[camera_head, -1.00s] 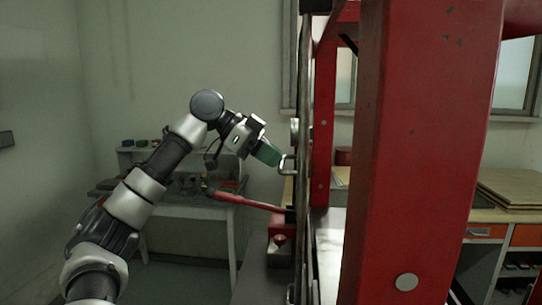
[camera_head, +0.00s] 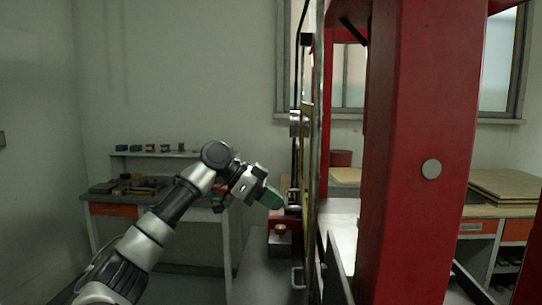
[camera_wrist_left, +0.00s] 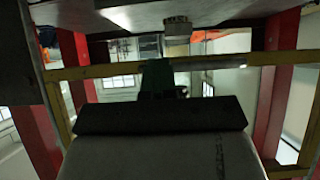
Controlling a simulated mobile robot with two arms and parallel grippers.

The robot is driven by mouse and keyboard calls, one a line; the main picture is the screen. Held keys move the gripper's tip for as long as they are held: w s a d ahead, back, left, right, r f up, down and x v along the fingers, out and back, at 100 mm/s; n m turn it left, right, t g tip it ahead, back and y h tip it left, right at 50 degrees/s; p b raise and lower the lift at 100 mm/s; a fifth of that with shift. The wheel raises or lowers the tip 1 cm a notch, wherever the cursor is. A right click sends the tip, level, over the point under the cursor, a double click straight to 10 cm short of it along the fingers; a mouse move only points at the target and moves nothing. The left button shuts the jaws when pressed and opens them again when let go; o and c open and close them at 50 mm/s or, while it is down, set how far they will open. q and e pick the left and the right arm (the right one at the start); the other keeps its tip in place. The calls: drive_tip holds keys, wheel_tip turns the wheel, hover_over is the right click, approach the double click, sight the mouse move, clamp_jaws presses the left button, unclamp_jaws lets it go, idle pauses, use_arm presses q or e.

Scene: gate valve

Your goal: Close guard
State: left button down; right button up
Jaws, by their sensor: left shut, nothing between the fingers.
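The guard (camera_head: 307,150) is seen nearly edge-on at the left side of the red press frame, with a yellow edge. A metal handle (camera_head: 293,197) sticks out from it to the left. My left gripper (camera_head: 272,198) has green fingers, is shut and empty, and points at the guard just left of this handle. I cannot tell whether it touches the handle. In the left wrist view the green fingers (camera_wrist_left: 157,76) lie in front of a yellow bar (camera_wrist_left: 215,64) of the guard's frame. My right gripper is not in view.
A thick red post (camera_head: 420,200) of the press stands at right. A second handle (camera_head: 298,278) is lower down. A red part (camera_head: 282,230) sits below my gripper. A workbench (camera_head: 150,197) stands at the back left, and another bench (camera_head: 490,212) at the right.

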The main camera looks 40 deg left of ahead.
use_arm(q)
wheel_tip(320, 180, down, 10)
drive_tip(key=b, duration=0.5)
drive_tip(key=shift+w, duration=0.25)
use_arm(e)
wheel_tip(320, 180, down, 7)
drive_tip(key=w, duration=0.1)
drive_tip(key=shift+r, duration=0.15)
use_arm(q)
drive_tip(key=shift+d+r, duration=0.1)
